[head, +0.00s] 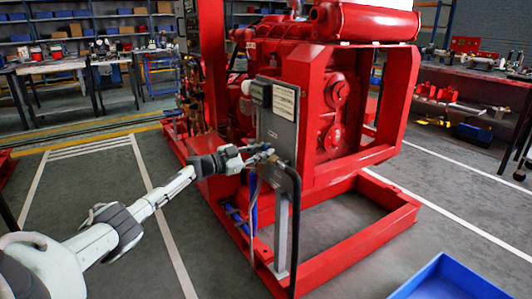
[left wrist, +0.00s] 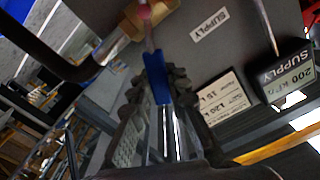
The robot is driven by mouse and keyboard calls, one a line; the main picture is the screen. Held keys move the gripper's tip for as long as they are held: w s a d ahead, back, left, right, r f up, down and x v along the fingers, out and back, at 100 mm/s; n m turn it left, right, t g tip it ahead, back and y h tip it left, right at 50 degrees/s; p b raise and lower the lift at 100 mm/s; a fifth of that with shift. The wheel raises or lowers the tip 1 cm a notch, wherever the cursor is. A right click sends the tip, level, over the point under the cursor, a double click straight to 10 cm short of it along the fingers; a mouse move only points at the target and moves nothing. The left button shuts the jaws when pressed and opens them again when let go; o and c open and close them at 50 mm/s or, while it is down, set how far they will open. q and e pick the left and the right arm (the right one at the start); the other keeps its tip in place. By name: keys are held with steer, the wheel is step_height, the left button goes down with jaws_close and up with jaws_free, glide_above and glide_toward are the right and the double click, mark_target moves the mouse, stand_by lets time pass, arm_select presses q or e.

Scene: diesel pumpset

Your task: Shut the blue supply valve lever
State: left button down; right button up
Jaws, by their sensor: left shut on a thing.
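The blue supply valve lever (left wrist: 157,78) shows in the left wrist view, its blue grip between the fingers of my left gripper (left wrist: 160,95). A thin bare shank joins it to the brass valve body (left wrist: 128,27), which has a dark hose on its left. The lever points from the valve toward my gripper. In the head view my left gripper (head: 262,156) is at the grey panel (head: 281,135) on the front of the red pumpset (head: 320,110). The lever is too small to make out there. My right gripper is not in view.
A white "SUPPLY" label (left wrist: 209,26) and a dark gauge box (left wrist: 285,72) marked "SUPPLY" are on the panel. A black hose (head: 294,215) hangs below the panel. The red base frame (head: 345,262) extends rightward. A blue bin (head: 450,280) stands at front right. Floor on the left is clear.

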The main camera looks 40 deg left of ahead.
arm_select(q)
steer(key=shift+w+a+r+n, duration=0.2)
steer(key=shift+a+n, duration=0.25)
steer(key=shift+n, duration=0.4)
steer(key=shift+w+a+r+n, duration=0.15)
steer(key=shift+a+n, duration=0.3)
steer(key=shift+n, duration=0.35)
steer(key=shift+w+a+r+n, duration=0.1)
steer(key=shift+w+a+n, duration=0.1)
steer(key=shift+a+n, duration=0.45)
steer(key=shift+d+n, duration=0.15)
steer(key=shift+n, duration=0.15)
steer(key=c, duration=1.4)
jaws_free()
steer(key=shift+c, duration=0.2)
steer(key=shift+f, duration=0.1)
steer(key=v, duration=1.2)
